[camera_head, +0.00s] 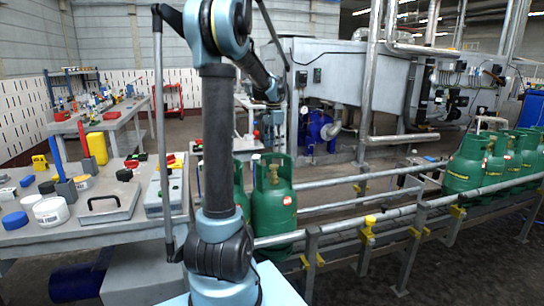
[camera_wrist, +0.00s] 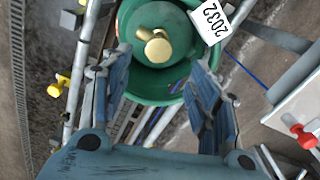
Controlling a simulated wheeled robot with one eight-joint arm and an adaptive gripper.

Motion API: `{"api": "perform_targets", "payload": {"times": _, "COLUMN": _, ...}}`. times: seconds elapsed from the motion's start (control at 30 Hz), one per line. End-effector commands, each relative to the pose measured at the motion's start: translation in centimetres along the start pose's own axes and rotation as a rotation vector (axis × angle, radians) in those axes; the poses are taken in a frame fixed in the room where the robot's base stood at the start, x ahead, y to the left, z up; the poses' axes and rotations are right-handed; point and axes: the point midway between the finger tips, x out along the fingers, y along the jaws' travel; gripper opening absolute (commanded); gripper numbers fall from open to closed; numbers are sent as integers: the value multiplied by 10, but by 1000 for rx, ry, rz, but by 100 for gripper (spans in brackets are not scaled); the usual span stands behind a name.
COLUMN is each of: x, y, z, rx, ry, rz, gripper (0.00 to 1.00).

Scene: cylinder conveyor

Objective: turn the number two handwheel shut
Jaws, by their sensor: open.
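In the wrist view a green gas cylinder (camera_wrist: 130,30) is seen from above, with a brass valve (camera_wrist: 155,45) inside its collar. A white tag reading 2032 (camera_wrist: 209,20) is at the collar's edge. My gripper (camera_wrist: 160,72) is open, its fingers spread to either side below the valve, with nothing between them. In the head view green cylinders (camera_head: 273,207) stand on the conveyor just right of my arm. A small red knob (camera_wrist: 303,136) sits on a grey box at the wrist view's right. I cannot tell which handwheel is number two.
Conveyor rails (camera_head: 340,205) with yellow fittings run to the right, towards more green cylinders (camera_head: 467,165). A workbench (camera_head: 100,236) with tubs and a grey case is on the left. Pipes and a blue pump (camera_head: 318,128) stand behind.

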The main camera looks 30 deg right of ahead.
Motion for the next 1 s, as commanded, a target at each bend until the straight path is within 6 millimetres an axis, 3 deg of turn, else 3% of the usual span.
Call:
{"api": "perform_targets", "payload": {"times": 0.3, "x": -27, "y": 0, "z": 0, "rx": 0, "ry": 0, "rz": 0, "gripper": 55}}
{"api": "perform_targets", "payload": {"times": 1.0, "x": -29, "y": 0, "z": -1, "rx": 1, "ry": 0, "rz": 0, "gripper": 55}}
